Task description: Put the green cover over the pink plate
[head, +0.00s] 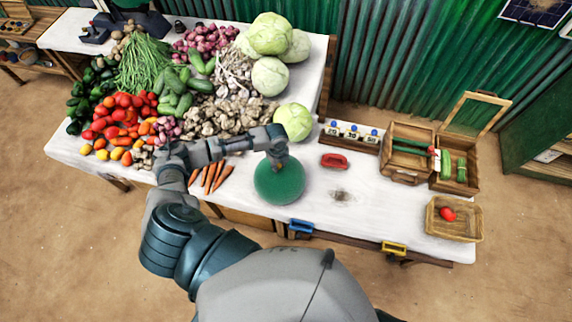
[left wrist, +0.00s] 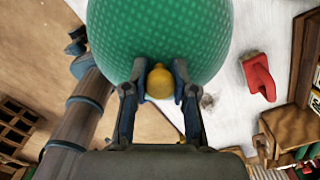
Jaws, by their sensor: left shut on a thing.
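The green cover (head: 279,184) is a round dome near the front middle of the white-topped table. My left gripper (head: 278,160) is above it. In the left wrist view, the fingers of the left gripper (left wrist: 160,72) are closed on the yellow knob (left wrist: 160,86) of the green cover (left wrist: 160,30). I cannot tell whether the cover's rim touches the table or hangs above it. No pink plate shows in either view; the cover hides the tabletop beneath it. My right gripper is not in view.
Carrots (head: 212,178) lie left of the cover and a cabbage (head: 294,122) sits behind it. A red object (head: 334,160) is to the right. Wooden boxes (head: 407,150) and a basket (head: 454,220) stand further right. Clear white tabletop (head: 375,205) lies between.

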